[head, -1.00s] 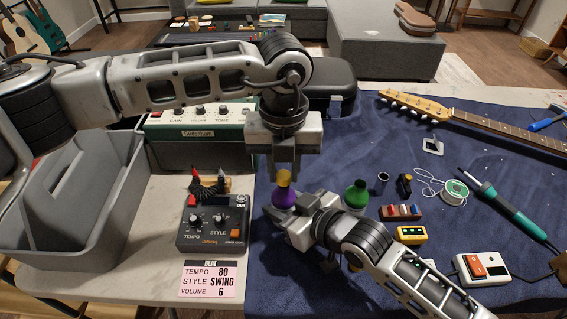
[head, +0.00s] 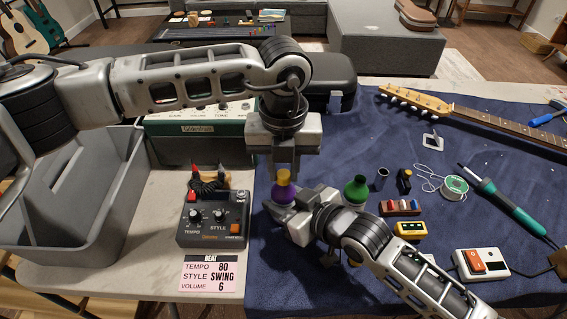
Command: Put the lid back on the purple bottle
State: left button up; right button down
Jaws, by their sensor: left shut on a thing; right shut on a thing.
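The purple bottle (head: 283,193) stands upright on the blue mat with a yellow lid (head: 283,176) at its top. My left gripper (head: 284,172) points straight down from above and is shut on the yellow lid. My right gripper (head: 283,208) comes in low from the right and is shut on the purple bottle, hiding its lower part. The lid looks in line with the bottle's neck and appears to touch it; I cannot tell whether it is seated.
A green bottle (head: 356,190) stands just right of my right gripper. A drum machine (head: 213,218), a grey caddy (head: 72,215) and a green amplifier (head: 200,140) are at left. A soldering iron (head: 500,205) and a guitar neck (head: 480,117) lie at right.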

pick_arm(q)
jog(key=m, duration=0.7)
jog(key=shift+m, duration=0.3)
jog(key=m, duration=1.2)
jog(key=shift+m, duration=0.3)
jog(key=m, duration=0.4)
jog(key=shift+m, duration=0.4)
jog(key=m, duration=1.2)
jog(key=shift+m, duration=0.3)
jog(key=m, duration=1.1)
